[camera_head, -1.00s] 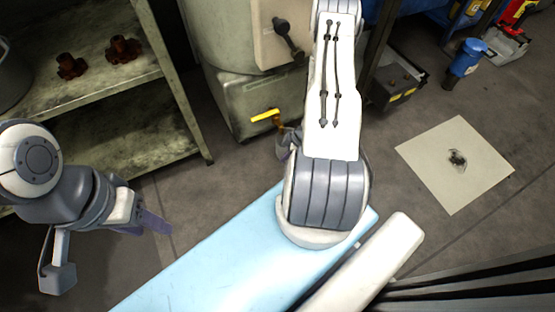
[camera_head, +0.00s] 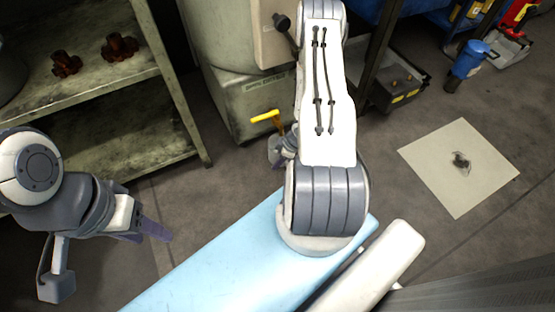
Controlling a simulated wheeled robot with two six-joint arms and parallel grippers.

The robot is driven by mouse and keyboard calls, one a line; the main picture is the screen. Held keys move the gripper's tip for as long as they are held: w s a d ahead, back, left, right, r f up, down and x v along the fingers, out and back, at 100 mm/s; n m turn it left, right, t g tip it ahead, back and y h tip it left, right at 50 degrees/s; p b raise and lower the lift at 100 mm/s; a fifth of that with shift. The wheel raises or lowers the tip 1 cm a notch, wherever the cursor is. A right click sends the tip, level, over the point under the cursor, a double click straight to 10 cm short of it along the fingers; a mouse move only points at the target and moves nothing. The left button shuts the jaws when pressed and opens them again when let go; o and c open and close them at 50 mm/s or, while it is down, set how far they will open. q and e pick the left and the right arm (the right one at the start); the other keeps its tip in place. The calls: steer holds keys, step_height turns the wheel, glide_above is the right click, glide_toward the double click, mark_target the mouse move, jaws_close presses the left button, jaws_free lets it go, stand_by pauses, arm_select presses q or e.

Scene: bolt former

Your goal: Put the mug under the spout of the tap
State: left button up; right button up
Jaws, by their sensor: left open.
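The tap has a yellow handle (camera_head: 265,117) at the lower front of the large tank, at the top centre. A small grey object (camera_head: 275,150) shows just below the handle, beside my right forearm. It may be the mug, but it is partly hidden and too small to be sure. The spout cannot be made out clearly. My left gripper (camera_head: 150,231) is open and empty at the left, with its purple fingers over bare floor, well apart from the tap. My right forearm reaches up the middle of the picture and its gripper is hidden.
A metal shelf (camera_head: 110,86) with rusty brown parts (camera_head: 119,46) stands at the upper left. A dark box (camera_head: 400,88) and a blue bottle (camera_head: 467,66) are at the upper right. A stained sheet (camera_head: 440,180) lies on the floor. The floor between shelf and tap is clear.

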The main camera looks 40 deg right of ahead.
steer(key=p+v, duration=0.8)
steer(key=v, duration=0.4)
steer(key=shift+p, duration=0.4)
